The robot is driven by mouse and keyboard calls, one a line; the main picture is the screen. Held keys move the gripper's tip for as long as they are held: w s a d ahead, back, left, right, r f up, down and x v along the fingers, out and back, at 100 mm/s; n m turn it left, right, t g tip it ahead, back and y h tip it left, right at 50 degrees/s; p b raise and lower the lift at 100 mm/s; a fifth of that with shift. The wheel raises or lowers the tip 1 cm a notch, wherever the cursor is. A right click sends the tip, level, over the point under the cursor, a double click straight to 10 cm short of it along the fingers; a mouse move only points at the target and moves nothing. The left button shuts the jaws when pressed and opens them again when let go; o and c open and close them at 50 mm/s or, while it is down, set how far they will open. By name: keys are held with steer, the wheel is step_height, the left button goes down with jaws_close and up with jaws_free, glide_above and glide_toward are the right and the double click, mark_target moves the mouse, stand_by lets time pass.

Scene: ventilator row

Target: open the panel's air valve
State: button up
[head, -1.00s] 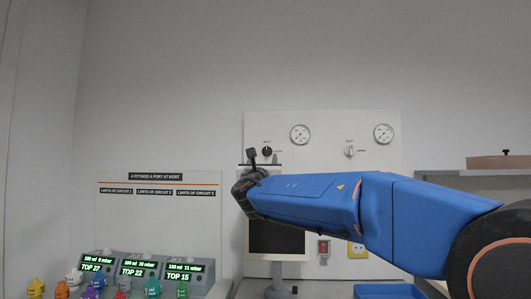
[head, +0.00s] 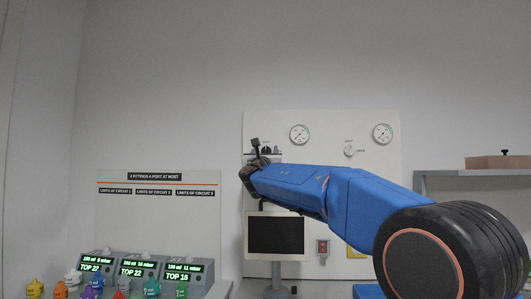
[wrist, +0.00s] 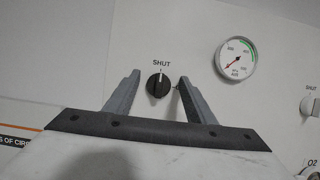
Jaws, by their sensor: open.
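The air valve is a black knob (wrist: 158,86) on the pale wall panel (wrist: 185,22), to the left of a gauge (wrist: 236,57) whose small print looks like air. Its white mark points up at the word SHUT. My gripper (wrist: 159,77) is open, with its two grey fingers on either side of the knob in the wrist view. I see no contact, and I cannot tell how far the tips are from the panel. In the head view my gripper (head: 258,147) is in front of the knob and mostly hides it.
A monitor (head: 276,236) stands below my wrist. Several small coloured fittings and lit display boxes (head: 139,267) are at lower left. A shelf (head: 450,173) is at right.

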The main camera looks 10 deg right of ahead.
steer(key=c, duration=1)
steer(key=shift+c, duration=0.2)
steer(key=shift+m, duration=0.5)
steer(key=m+h, duration=0.1)
steer(key=m, duration=0.1)
steer(key=m+g+h, duration=0.1)
steer(key=m+h, duration=0.1)
steer(key=m, duration=0.1)
steer(key=shift+a+g, duration=0.1)
steer(key=shift+g, duration=0.2)
steer(key=m+g+h, duration=0.1)
steer(key=m, duration=0.2)
steer(key=m+g, duration=0.1)
steer(key=m, duration=0.2)
steer(key=shift+h, duration=0.4)
steer(key=m+g, duration=0.1)
steer(key=m, duration=0.2)
steer(key=m+g, duration=0.1)
steer(key=m, duration=0.1)
steer(key=shift+m+h, duration=0.3)
steer(key=shift+m, duration=0.1)
steer(key=m+g, duration=0.2)
steer(key=m, duration=0.2)
steer(key=shift+m, duration=0.4)
